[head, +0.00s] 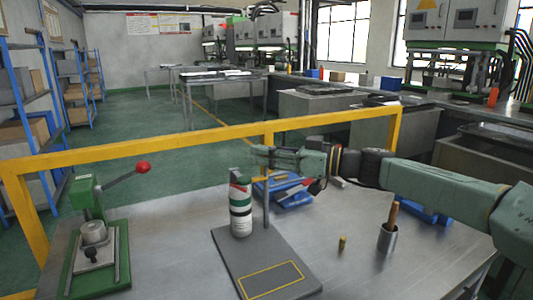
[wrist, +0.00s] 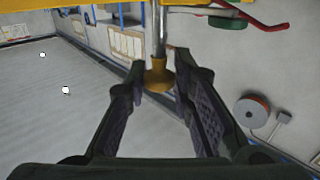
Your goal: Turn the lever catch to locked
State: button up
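My gripper (head: 262,158) is at the top of an upright grey post (head: 266,205) on a grey baseplate (head: 235,268). In the wrist view its fingers (wrist: 157,62) stand apart. A bright metal rod (wrist: 159,32) with a brass-coloured flared end (wrist: 159,77) shows between or just beyond the fingertips; I cannot tell whether they touch it. A curved red bar (wrist: 240,14) and a green piece (wrist: 228,23) are at the upper right. No part is clearly identifiable as the lever catch. A green press (head: 95,250) with a red-ball lever (head: 122,179) stands at left.
A white, green and red can (head: 240,207) stands left of the post. Blue items (head: 286,190) lie behind it. A metal cup (head: 387,240) with a wooden handle and a small brass piece (head: 342,244) stand right. A yellow rail (head: 180,143) runs behind the table.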

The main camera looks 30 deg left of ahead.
jog(key=o, duration=0.3)
jog(key=shift+o, duration=0.2)
jog(key=v, duration=1.2)
